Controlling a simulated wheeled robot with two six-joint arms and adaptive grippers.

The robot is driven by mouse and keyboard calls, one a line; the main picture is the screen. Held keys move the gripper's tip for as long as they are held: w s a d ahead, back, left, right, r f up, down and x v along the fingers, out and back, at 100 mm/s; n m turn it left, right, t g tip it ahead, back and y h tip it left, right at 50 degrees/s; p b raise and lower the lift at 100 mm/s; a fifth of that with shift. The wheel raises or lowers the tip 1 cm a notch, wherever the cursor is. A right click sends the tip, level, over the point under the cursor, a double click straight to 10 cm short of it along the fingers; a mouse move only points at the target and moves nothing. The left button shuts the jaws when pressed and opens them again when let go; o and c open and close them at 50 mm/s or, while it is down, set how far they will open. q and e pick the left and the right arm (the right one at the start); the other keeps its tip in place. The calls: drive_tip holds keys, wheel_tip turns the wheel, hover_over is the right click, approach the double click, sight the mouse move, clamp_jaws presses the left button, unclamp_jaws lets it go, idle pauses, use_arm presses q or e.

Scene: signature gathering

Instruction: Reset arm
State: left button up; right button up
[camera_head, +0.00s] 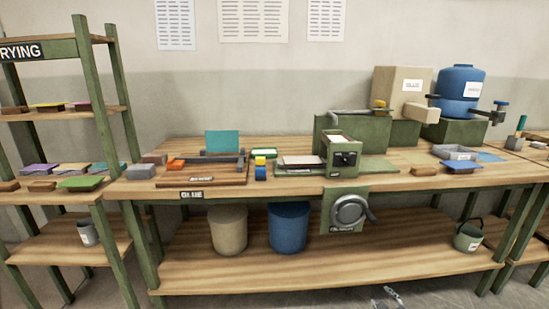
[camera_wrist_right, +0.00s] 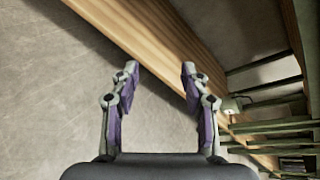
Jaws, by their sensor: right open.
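My right gripper (camera_head: 388,297) shows only as a small part at the bottom edge of the head view, in front of the workbench (camera_head: 330,268) and apart from it. In the right wrist view the right gripper (camera_wrist_right: 159,72) is open, with its two purple-grey fingers spread and nothing between them. Behind the fingers are bare floor (camera_wrist_right: 60,70) and a long wooden board edge (camera_wrist_right: 150,45). My left gripper is in neither view.
The bench top holds a green press (camera_head: 340,155), a grey tray (camera_head: 455,153) and a blue barrel (camera_head: 460,85). A drying rack (camera_head: 85,60) stands left. Bins (camera_head: 289,228) and a small bucket (camera_head: 468,237) sit on the lower shelf. Floor in front looks clear.

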drive_tip(key=s+a+f+n+g, duration=0.2)
drive_tip(key=s+f+n+g, duration=0.1)
drive_tip(key=s+f+n, duration=0.55)
drive_tip(key=s+a+f+n+g, duration=0.25)
drive_tip(key=s+f+n, duration=0.25)
drive_tip(key=s+f, duration=0.65)
drive_tip(key=s+a+f+n+g, duration=0.2)
drive_tip(key=s+f+n+g, duration=0.2)
drive_tip(key=s+f+n, duration=0.45)
drive_tip(key=s+a+f+n+g, duration=0.1)
drive_tip(key=s+f+n, duration=0.15)
drive_tip(key=s, duration=0.35)
drive_tip(key=s+a+f+n+g, duration=0.2)
drive_tip(key=s+f, duration=0.2)
drive_tip(key=s, duration=0.3)
use_arm(q)
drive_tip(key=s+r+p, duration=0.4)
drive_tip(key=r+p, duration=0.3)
drive_tip(key=p, duration=0.2)
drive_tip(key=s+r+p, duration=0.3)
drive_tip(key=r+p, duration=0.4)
drive_tip(key=p, duration=0.1)
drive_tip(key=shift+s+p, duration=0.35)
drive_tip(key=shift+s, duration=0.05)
use_arm(e)
drive_tip(key=s+r+n, duration=0.1)
drive_tip(key=s+r, duration=0.7)
drive_tip(key=r, duration=0.6)
drive_tip(key=shift+s+d, duration=0.2)
drive_tip(key=shift+s, duration=0.15)
